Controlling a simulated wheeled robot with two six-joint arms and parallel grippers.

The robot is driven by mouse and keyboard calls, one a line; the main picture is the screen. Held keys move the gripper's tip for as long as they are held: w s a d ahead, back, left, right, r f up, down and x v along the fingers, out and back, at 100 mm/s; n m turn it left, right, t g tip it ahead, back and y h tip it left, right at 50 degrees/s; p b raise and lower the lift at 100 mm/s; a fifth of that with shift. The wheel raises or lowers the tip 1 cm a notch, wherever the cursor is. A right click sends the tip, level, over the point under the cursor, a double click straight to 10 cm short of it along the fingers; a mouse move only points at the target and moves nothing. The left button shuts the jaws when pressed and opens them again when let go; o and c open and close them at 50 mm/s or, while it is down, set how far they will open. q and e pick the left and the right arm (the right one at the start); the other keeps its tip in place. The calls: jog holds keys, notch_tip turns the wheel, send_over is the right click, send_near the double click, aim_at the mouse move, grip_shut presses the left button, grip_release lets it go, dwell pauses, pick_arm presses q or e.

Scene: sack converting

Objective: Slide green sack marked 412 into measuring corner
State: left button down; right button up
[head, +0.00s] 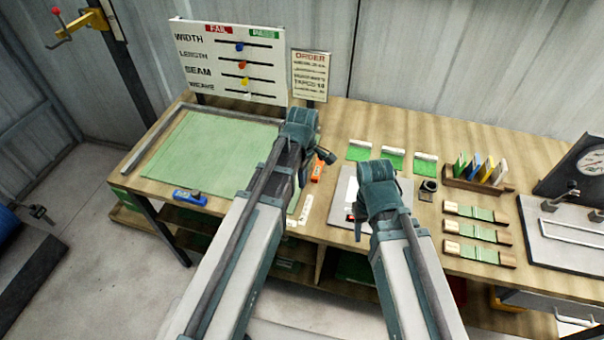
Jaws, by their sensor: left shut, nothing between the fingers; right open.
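A large flat green sack (205,150) lies on the left part of the bench; no 412 mark is legible on it. A grey metal measuring corner (152,139) runs along its left and back sides, with a narrow strip of bench showing between the left rail and the sack. My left arm crosses over the sack's right part and hides some of it. My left gripper (327,157) is shut and empty, right of the sack. My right gripper (357,230) is open over a white sheet on a grey plate (402,189), with its fingers hard to make out.
A blue tool (190,197) lies at the sack's front edge. An orange item (318,168) lies near my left gripper. A board with sliders (230,62) and an order sign (310,75) stand behind. Small green samples (395,159), a card rack (475,183) and a gauge (592,163) occupy the right.

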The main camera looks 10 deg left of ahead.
aim_at(294, 200)
pick_arm(q)
jog(key=shift+w+r, duration=0.1)
jog(key=shift+w, duration=0.15)
notch_tip(294, 200, down, 10)
jog(key=b, duration=1)
jog(key=shift+w+a, duration=0.1)
jog(key=shift+a, duration=0.2)
jog(key=a, duration=0.2)
jog(key=shift+w+a, duration=0.2)
jog(key=shift+a, duration=0.45)
